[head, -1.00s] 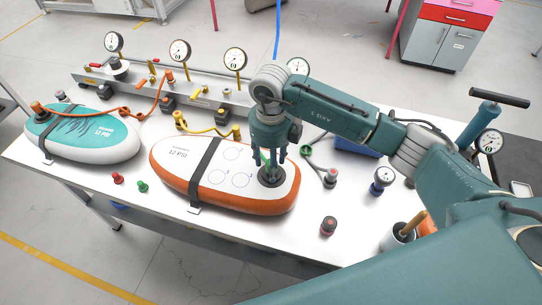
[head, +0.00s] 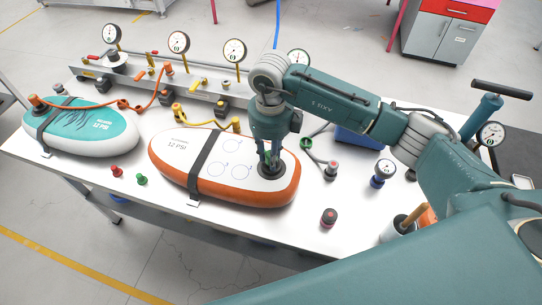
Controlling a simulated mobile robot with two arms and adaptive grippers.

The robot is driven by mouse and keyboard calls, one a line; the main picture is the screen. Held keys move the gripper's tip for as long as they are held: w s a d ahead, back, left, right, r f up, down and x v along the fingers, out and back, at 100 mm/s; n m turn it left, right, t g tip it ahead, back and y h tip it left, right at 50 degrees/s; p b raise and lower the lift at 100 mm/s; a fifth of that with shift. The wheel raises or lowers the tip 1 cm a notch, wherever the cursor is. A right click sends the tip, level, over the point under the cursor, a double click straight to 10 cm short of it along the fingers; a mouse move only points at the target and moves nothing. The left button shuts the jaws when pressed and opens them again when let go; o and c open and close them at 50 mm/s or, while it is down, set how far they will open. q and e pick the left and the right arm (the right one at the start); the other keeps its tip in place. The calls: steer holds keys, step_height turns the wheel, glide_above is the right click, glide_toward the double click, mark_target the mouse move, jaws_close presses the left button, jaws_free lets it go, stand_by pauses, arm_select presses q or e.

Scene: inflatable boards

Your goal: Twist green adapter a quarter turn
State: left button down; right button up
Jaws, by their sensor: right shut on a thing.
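My right gripper (head: 270,160) points straight down at the right end of the orange-rimmed inflatable board (head: 229,193). Its fingers are shut on the green adapter at the dark round valve (head: 271,169) in the board's white top. The fingers hide nearly all of the adapter, so its exact turn angle cannot be read. My left gripper is not in view.
A black strap (head: 207,160) crosses the orange board. A teal board (head: 90,130) lies at the left. Red (head: 117,171) and green (head: 141,179) caps sit in front. A gauge manifold (head: 150,88) stands behind.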

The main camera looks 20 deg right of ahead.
steer(key=shift+w+n+b, duration=0.15)
steer(key=shift+n+b, duration=1.05)
steer(key=shift+n, duration=0.4)
steer(key=shift+r+n, duration=0.1)
steer(key=shift+n, duration=0.2)
steer(key=shift+n+b, duration=1.2)
steer(key=shift+b, duration=0.05)
steer(key=shift+s+a+n+b, duration=0.1)
steer(key=shift+s+n+b, duration=0.15)
steer(key=shift+n+b, duration=0.85)
